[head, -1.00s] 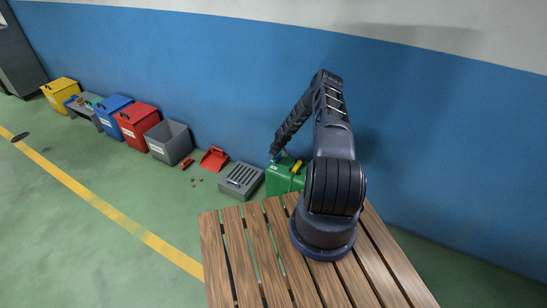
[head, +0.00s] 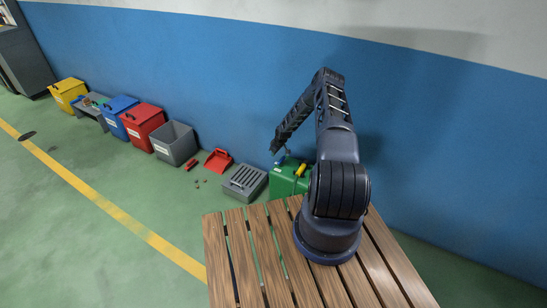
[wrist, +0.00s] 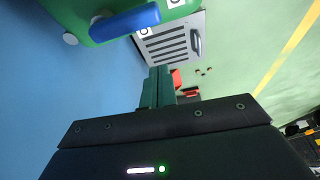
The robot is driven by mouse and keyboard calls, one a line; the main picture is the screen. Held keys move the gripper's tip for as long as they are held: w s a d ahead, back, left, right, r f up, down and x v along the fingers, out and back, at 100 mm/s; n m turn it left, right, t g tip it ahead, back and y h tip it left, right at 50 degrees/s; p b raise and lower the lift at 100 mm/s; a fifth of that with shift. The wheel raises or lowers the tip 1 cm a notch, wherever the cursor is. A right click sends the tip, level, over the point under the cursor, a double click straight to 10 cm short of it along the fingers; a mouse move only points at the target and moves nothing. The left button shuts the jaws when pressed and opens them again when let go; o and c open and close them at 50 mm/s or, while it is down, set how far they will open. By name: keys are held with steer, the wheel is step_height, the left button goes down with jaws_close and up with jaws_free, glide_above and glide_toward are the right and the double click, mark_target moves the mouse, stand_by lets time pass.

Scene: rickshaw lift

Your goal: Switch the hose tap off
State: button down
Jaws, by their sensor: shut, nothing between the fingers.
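A green box (head: 285,182) stands on the floor against the blue wall, just beyond the wooden platform. A yellow part (head: 301,170) is on its top. In the wrist view the green box (wrist: 180,11) is at the top edge, with a blue lever-like bar (wrist: 125,22) across it. This bar may be the tap handle; a hose is not clear. My gripper (head: 275,149) hangs over the back left of the box. In the wrist view my gripper (wrist: 158,87) is shut and empty, apart from the blue bar, which lies up and left of the fingertips.
A grey slotted grate box (head: 244,183) stands left of the green box. The slatted wooden platform (head: 240,262) is under my arm. Green floor is free in front.

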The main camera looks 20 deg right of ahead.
steer(key=v, duration=0.6)
steer(key=shift+r, duration=0.25)
steer(key=shift+d, duration=0.15)
